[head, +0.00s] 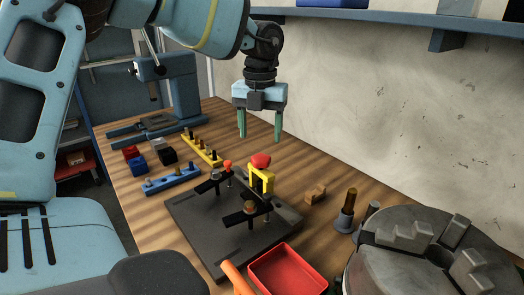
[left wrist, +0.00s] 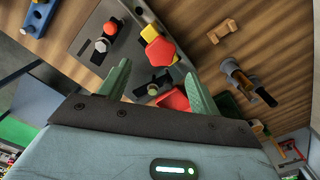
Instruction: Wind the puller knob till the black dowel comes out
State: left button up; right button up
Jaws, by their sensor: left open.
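The puller has a yellow bridge (head: 266,181) with a red lobed knob (head: 260,160) on top. It stands upright on a dark fixture plate (head: 205,235). In the left wrist view the red knob (left wrist: 160,52) and yellow bridge (left wrist: 150,33) lie just beyond my fingertips. My left gripper (head: 260,138) points down, open and empty, above the knob and apart from it. Its green fingers also show in the left wrist view (left wrist: 158,80), one on each side below the knob. I cannot make out the black dowel. My right gripper is not in view.
Two dark clamp arms, one with a red-topped post (head: 228,165), are on the plate near the puller. A red tray (head: 288,272), a metal chuck (head: 430,260) and a wooden-handled tool (head: 347,210) stand to the right. Blue (head: 172,181) and yellow (head: 203,149) peg racks lie left.

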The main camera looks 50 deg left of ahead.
aim_at(261, 157)
pick_arm(q)
notch_tip(261, 157, down, 6)
jog(key=shift+w+f, duration=0.1)
jog(key=shift+f, duration=0.15)
pick_arm(e)
jog(key=shift+w+r, duration=0.5)
jog(key=shift+w, duration=0.05)
pick_arm(q)
jog(key=shift+c, duration=0.4)
jog(key=c, duration=0.9)
jog(key=shift+f+m+b, duration=0.1)
jog(key=shift+m+b, duration=0.2)
jog(key=shift+m, duration=0.3)
jog(key=shift+m+b, duration=0.6)
jog(key=shift+m, duration=0.1)
jog(key=m+b, duration=0.2)
jog(key=m, duration=0.1)
jog(key=shift+m, duration=0.3)
jog(key=m+b, duration=0.1)
jog(key=m, duration=0.2)
jog(key=shift+m+b, duration=0.3)
jog(key=m+b, duration=0.1)
jog(key=m, duration=0.4)
pick_arm(e)
notch_tip(261, 157, down, 6)
jog(key=s, duration=0.1)
jog(key=shift+f+g, duration=0.15)
jog(key=shift+g, duration=0.15)
pick_arm(q)
jog(key=shift+m, duration=0.3)
